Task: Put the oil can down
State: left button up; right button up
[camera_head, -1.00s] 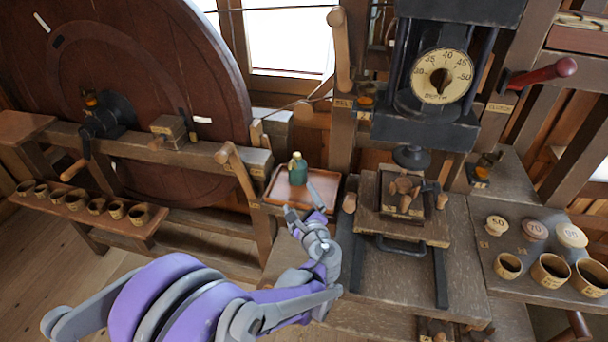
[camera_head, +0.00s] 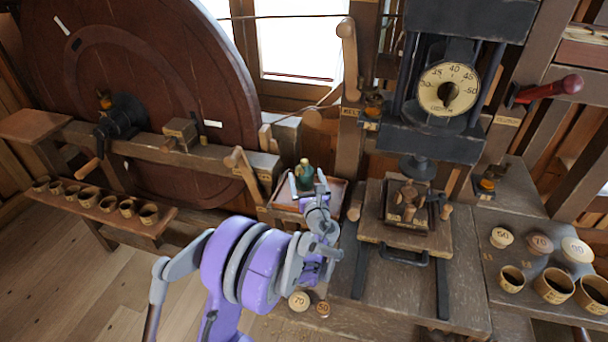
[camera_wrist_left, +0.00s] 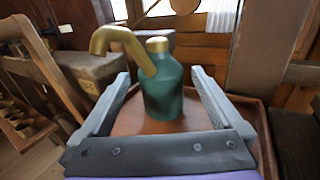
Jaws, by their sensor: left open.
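The oil can (camera_head: 304,173) is a green bottle with a brass cap and a bent brass spout. It stands upright on a small wooden tray (camera_head: 334,189) left of the press. It also shows in the left wrist view (camera_wrist_left: 162,92), with its spout bending to the left. My left gripper (camera_head: 308,184) is open, with one finger on each side of the can. Gaps show between the fingers and the can in the left wrist view (camera_wrist_left: 162,90). The can's base rests on the tray. My right gripper is not in view.
The press with its depth dial (camera_head: 447,89) stands right of the tray, above a wooden block. Several wooden cups stand on a low bench (camera_head: 160,224) at left and on a shelf at right. A large wooden wheel (camera_head: 130,70) fills the back left.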

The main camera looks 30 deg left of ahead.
aim_at(304, 170)
pick_arm(q)
jog(key=x, duration=0.3)
jog(key=shift+r+p, duration=0.2)
jog(key=shift+p, duration=0.1)
jog(key=shift+w+a+f, duration=0.2)
jog(key=shift+w, duration=0.15)
jog(key=shift+s, duration=0.1)
jog(key=shift+r, duration=0.1)
jog(key=shift+c, duration=0.2)
jog(key=shift+s, duration=0.1)
jog(key=shift+c, duration=1.1)
grip_shut()
notch_tip(304, 170, up, 10)
